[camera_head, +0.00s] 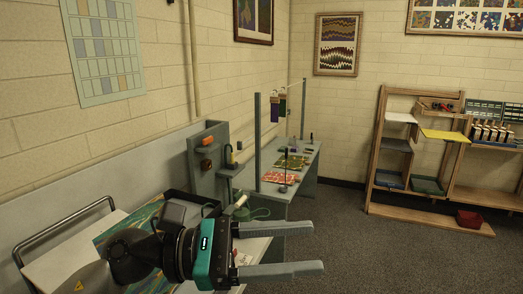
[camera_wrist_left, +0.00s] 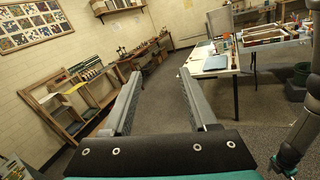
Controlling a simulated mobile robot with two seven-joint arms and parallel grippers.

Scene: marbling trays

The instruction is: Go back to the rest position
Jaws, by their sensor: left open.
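My left gripper (camera_head: 300,248) reaches in from the lower left of the head view. Its two grey fingers are spread wide apart and point to the right, with nothing between them. In the left wrist view the fingers of the left gripper (camera_wrist_left: 160,92) also stand apart, with bare floor showing between them. The left gripper is in the air in front of a grey bench (camera_head: 275,188) and over the near end of a work surface. My right gripper does not show in the head view.
A wooden shelf unit (camera_head: 377,150) stands at the back right, with a dark red box (camera_head: 469,219) on its low base. The carpet (camera_head: 400,262) at lower right is clear. In the left wrist view a white table (camera_wrist_left: 214,64) stands beyond the fingers.

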